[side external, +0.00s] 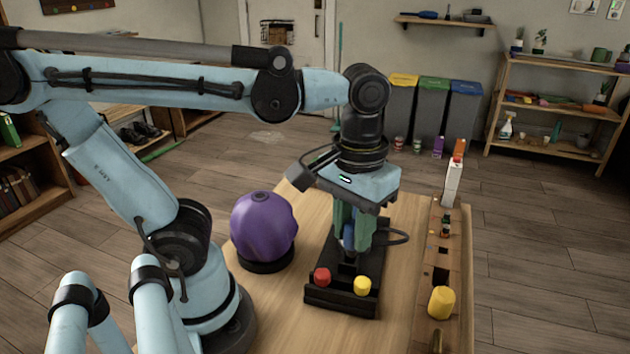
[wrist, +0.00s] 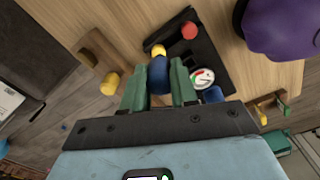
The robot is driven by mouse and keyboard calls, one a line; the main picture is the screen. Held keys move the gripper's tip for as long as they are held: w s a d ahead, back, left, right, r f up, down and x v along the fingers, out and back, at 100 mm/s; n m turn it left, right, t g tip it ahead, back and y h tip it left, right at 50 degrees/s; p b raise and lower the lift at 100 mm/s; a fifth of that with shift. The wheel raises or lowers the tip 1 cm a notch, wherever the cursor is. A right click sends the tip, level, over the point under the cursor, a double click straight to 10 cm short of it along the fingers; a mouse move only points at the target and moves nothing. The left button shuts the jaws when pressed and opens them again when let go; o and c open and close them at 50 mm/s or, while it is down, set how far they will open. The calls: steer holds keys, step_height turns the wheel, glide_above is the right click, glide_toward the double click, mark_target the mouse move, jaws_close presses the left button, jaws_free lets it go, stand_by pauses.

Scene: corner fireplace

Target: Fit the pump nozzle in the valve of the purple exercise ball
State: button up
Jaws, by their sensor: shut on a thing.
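The purple exercise ball (side external: 264,225) rests on a black ring (side external: 267,265) on the wooden table, left of my gripper. Part of the ball (wrist: 282,28) shows at the top right of the wrist view. A small dark spot is on top of the ball; I cannot tell if it is the valve. My gripper (side external: 354,240) points down over a black tray (side external: 343,299). Its green fingers are shut on a blue piece (wrist: 159,76), which may be the pump nozzle's grip. Its lower end is hidden, and I cannot tell whether it touches the tray.
The tray carries a red knob (side external: 322,275), a yellow knob (side external: 362,286) and a round gauge (wrist: 203,78). A dark hose (side external: 398,238) loops at its right. A wooden rail (side external: 452,270) with a yellow cylinder (side external: 441,302) and a white carton (side external: 453,184) lines the right edge. Bare table separates ball and tray.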

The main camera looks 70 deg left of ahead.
steer(key=s+a+r+n, duration=0.4)
steer(key=a+n, duration=0.3)
steer(key=a, duration=0.3)
steer(key=s+a+r+n, duration=0.3)
steer(key=a+n, duration=0.4)
steer(key=a, duration=0.3)
steer(key=shift+s+r+n, duration=0.35)
steer(key=shift+s+n, duration=0.05)
steer(key=shift+s, duration=0.3)
steer(key=shift+f, duration=0.1)
steer(key=shift+f, duration=3.1)
steer(key=shift+f, duration=1.35)
steer(key=o, duration=1)
